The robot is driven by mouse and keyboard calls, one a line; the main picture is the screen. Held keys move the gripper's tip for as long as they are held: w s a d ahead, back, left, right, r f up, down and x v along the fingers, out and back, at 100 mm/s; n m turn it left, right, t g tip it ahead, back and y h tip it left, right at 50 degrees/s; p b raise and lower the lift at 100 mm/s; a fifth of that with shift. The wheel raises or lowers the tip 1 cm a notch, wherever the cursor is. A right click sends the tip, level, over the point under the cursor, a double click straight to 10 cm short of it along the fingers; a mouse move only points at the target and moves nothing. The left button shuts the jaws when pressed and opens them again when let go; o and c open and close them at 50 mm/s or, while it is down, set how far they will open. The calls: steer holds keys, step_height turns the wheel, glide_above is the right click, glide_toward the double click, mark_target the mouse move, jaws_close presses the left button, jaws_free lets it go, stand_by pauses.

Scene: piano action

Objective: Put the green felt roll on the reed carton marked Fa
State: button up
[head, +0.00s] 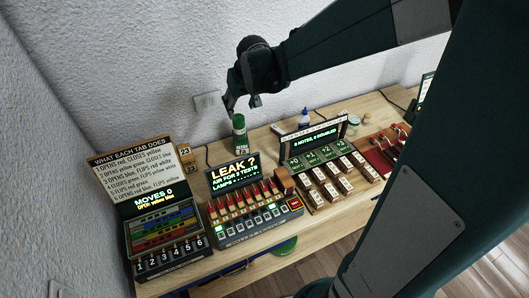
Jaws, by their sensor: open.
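The green felt roll (239,124) stands upright at the back of the bench, behind the lit "LEAK?" panel. It appears to rest on a small light carton (241,148), whose label seems to read "REEDS Fa", though the letters are very small. My gripper (242,103) is open, with its fingertips just above the roll's top. I see no felt between the fingers; whether a fingertip touches the roll cannot be told. The carton's lower part is hidden behind the panel.
The "LEAK?" panel (234,172) stands in front of the carton. A "MOVES 0" console (157,203) is at left, with small boxes marked 23 (185,151) behind it. A white bottle (304,117) and another console (313,152) stand right. Bare wood shows behind the panels.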

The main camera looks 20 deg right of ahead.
steer(key=s+a+r, duration=0.1)
steer(key=s+r, duration=0.1)
steer(key=s, duration=0.8)
steer(key=s+a+r+t, duration=0.1)
steer(key=s+a+r, duration=0.1)
steer(key=s, duration=0.8)
steer(key=s+a+r+t, duration=0.1)
steer(key=s+r, duration=0.2)
steer(key=s, duration=0.7)
steer(key=shift+a, duration=0.25)
